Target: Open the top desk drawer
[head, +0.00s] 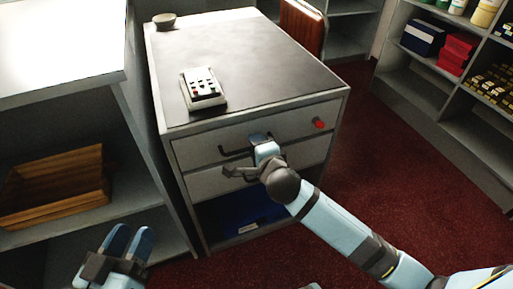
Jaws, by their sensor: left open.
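The desk (250,66) is a grey cabinet with a dark top. Its top drawer (200,149) looks shut, with a dark bar handle (233,153) and a red round piece (319,123) at its right. My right gripper (262,148) is at the front of the top drawer, by the right end of the handle. It hides part of the handle, and I cannot tell whether it touches it or how its jaws stand. My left gripper (131,239) is open and empty at the lower left, away from the desk.
A second drawer (204,182) lies below, with an open space holding a blue thing (240,215) under it. Shelving with a wooden tray (55,185) is at left; stocked shelves (405,87) are at right.

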